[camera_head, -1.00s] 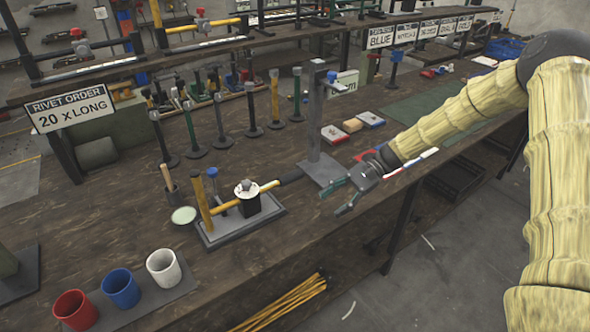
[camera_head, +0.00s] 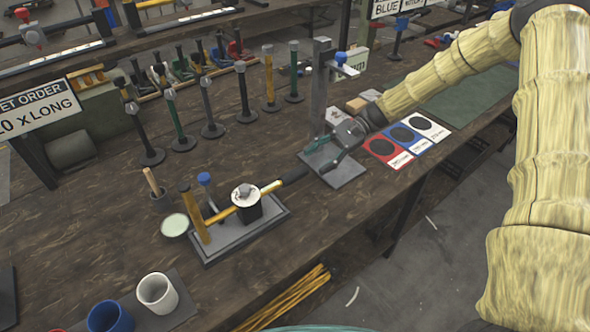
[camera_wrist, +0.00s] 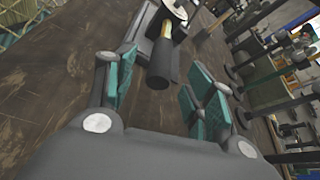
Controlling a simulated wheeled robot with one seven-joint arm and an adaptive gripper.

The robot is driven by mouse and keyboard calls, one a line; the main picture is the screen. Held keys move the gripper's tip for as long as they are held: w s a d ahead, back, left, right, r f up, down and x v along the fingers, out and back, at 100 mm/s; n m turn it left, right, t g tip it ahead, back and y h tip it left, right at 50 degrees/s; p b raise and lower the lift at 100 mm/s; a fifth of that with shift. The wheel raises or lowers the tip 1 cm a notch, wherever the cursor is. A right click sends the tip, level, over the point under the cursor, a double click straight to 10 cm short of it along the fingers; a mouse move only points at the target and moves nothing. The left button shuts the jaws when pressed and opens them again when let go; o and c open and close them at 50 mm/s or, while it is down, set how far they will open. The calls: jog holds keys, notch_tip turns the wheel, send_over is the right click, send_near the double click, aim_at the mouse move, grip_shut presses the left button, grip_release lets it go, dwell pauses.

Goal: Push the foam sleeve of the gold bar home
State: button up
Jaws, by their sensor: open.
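The gold bar (camera_head: 270,188) lies across a grey fixture (camera_head: 240,234), passing a black block with a round white top. The dark foam sleeve (camera_head: 293,177) is on the bar's right end and sticks out past the fixture. In the wrist view, the sleeve (camera_wrist: 162,66) points toward me, with a short stretch of gold bar (camera_wrist: 167,28) behind it. My gripper (camera_head: 317,161) is open and empty, just right of the sleeve's free end. In the wrist view its teal fingers (camera_wrist: 160,88) stand to either side of the sleeve's line, apparently not touching it.
A grey post (camera_head: 320,85) on a flat base stands close behind my gripper. Red, blue and white cards (camera_head: 403,137) lie to the right. Upright rods on round bases (camera_head: 212,130) stand behind the fixture. Cups (camera_head: 157,293) stand at front left.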

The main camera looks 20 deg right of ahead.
aim_at(301, 168)
jog(key=x, duration=0.2)
jog(key=p+x, duration=0.1)
jog(key=x, duration=0.3)
jog(key=shift+w+f, duration=0.3)
jog(key=shift+f, duration=0.05)
jog(key=shift+s+a+p, duration=0.2)
jog(key=shift+a+p, duration=0.1)
jog(key=shift+a, duration=0.05)
jog(key=shift+a+f, duration=0.15)
jog(key=shift+a, duration=0.1)
jog(key=shift+w+a+f, duration=0.15)
jog(key=shift+f, duration=0.05)
jog(key=shift+r, duration=0.1)
